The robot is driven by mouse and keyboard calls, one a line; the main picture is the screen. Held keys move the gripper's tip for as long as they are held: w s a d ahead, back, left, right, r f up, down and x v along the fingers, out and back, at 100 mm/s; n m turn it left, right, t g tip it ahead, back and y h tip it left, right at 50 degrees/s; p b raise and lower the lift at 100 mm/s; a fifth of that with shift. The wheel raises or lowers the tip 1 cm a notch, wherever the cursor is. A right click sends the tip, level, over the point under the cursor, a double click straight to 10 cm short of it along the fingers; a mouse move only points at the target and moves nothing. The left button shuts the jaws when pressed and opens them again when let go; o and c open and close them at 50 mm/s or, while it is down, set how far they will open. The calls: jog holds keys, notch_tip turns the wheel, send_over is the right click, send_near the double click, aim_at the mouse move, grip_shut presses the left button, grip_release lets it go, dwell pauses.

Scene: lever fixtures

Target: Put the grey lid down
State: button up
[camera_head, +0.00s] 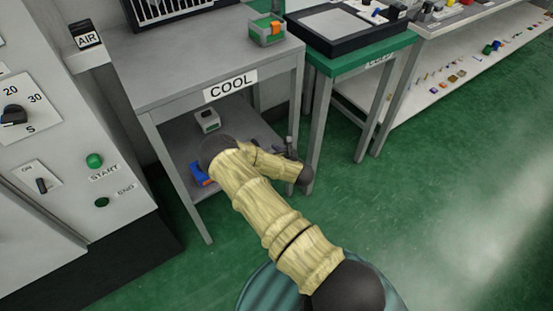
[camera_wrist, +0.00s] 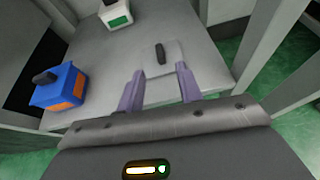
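The grey lid, a flat light-grey square plate with a dark upright handle (camera_wrist: 161,53), shows in the wrist view, apparently lying flat on the grey lower shelf (camera_wrist: 215,60). My gripper (camera_wrist: 160,71) is open, with its two purple fingers spread. The fingertips are at the near side of the lid, and the handle is in line with the gap between them. Nothing is held between the fingers. In the head view my arm covers part of the lower shelf, and I cannot make out the lid there.
A blue box with an orange panel (camera_wrist: 59,88) stands left on the shelf. A white-grey box with a green panel (camera_wrist: 116,14) stands at the back. The COOL table (camera_head: 190,60) is above the shelf, its legs close around my arm. A green-grey box (camera_head: 267,31) sits on top.

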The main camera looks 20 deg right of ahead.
jog(key=s+d+r+m+g+h, duration=0.25)
jog(key=r+m, duration=0.35)
jog(key=m, duration=0.6)
jog(key=s+d+r+m+g+h, duration=0.2)
jog(key=s+d+r+m+h, duration=0.15)
jog(key=r+m, duration=0.55)
jog(key=s+a+r+m+g, duration=0.2)
jog(key=s+r+m, duration=0.1)
jog(key=s+m, duration=0.3)
jog(key=s+a+r+m+g+y, duration=0.1)
jog(key=s+a+r+m+g, duration=0.1)
jog(key=s, duration=0.7)
jog(key=s+a+r+m+g+y, duration=0.1)
jog(key=s+a+r+m, duration=0.3)
jog(key=m, duration=0.5)
jog(key=s+r+g, duration=0.1)
jog(key=s+r, duration=0.1)
jog(key=s, duration=0.1)
jog(key=shift+s+a+r+m, duration=0.2)
jog(key=shift+s+r+m, duration=0.05)
jog(key=shift+m, duration=0.05)
jog(key=w+p+v, duration=0.3)
jog(key=p+v, duration=1.2)
jog(key=w+r+p+v, duration=0.1)
jog(key=w+p+v, duration=0.2)
jog(key=p+v, duration=1.2)
jog(key=shift+w+d+r+p, duration=0.2)
jog(key=shift+w+r+p, duration=0.15)
jog(key=shift+p, duration=0.2)
